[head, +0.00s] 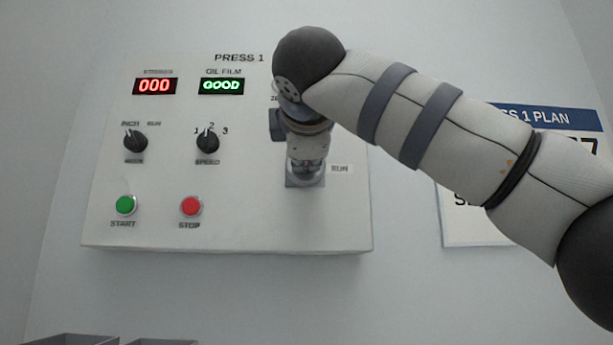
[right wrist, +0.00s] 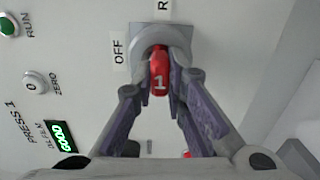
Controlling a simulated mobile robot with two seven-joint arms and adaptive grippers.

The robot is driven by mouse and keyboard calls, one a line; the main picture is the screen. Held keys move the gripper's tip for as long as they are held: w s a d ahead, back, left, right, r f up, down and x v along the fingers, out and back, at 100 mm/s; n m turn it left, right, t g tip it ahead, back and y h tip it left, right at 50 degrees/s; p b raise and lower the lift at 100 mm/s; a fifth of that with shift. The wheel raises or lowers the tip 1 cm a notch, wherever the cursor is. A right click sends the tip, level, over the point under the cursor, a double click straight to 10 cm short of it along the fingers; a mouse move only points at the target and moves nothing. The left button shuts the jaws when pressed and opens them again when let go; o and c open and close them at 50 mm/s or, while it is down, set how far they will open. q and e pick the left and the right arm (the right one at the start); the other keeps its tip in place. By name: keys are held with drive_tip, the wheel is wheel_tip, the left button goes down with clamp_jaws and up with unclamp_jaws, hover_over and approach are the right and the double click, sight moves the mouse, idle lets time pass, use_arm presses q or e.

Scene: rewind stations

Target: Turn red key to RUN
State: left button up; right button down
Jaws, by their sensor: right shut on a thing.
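The red key (right wrist: 159,82), marked 1, sits in a round grey key switch (right wrist: 177,38) on the press panel. My right gripper (right wrist: 161,88) has its fingers on both sides of the key, shut on it. An OFF label (right wrist: 118,50) is beside the switch in the right wrist view, and a label starting with R is cut off at the top edge. In the head view my right gripper (head: 305,168) hides the key, with the RUN label (head: 340,168) just right of the switch. My left gripper is not in view.
The white PRESS 1 panel (head: 240,225) carries two displays, black MODE (head: 135,141) and SPEED (head: 207,141) knobs, a green START button (head: 125,205) and a red STOP button (head: 190,206). A plan sheet (head: 460,225) hangs at right. Grey bins (head: 70,340) show below.

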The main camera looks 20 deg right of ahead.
drive_tip(key=shift+m+b, duration=0.4)
drive_tip(key=shift+m, duration=0.8)
drive_tip(key=c, duration=1.5)
unclamp_jaws()
drive_tip(key=shift+c, duration=0.2)
